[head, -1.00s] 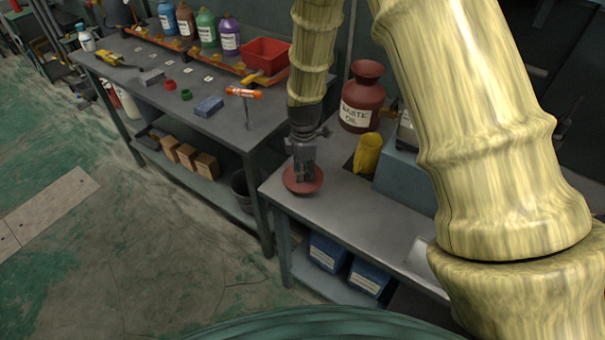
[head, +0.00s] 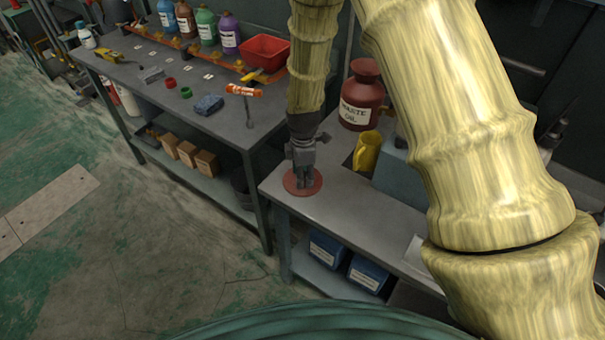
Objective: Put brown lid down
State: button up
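The brown lid (head: 317,182) is a flat reddish-brown disc at the left front corner of the right bench (head: 335,225). It appears to lie flat on the bench top, or just above it; I cannot tell if a gap is left. My gripper (head: 303,184) points straight down over the middle of the lid. Its grey fingers are close together and seem shut on the lid's centre, which they hide.
A brown waste oil jug (head: 361,98) and a yellow mug (head: 367,152) stand behind and right of my gripper.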

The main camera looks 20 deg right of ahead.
notch_tip(320, 180, up, 12)
jog(key=b, duration=0.2)
jog(key=shift+r+b, duration=0.15)
jog(key=shift+b, duration=0.2)
dwell(0.4)
dwell(0.4)
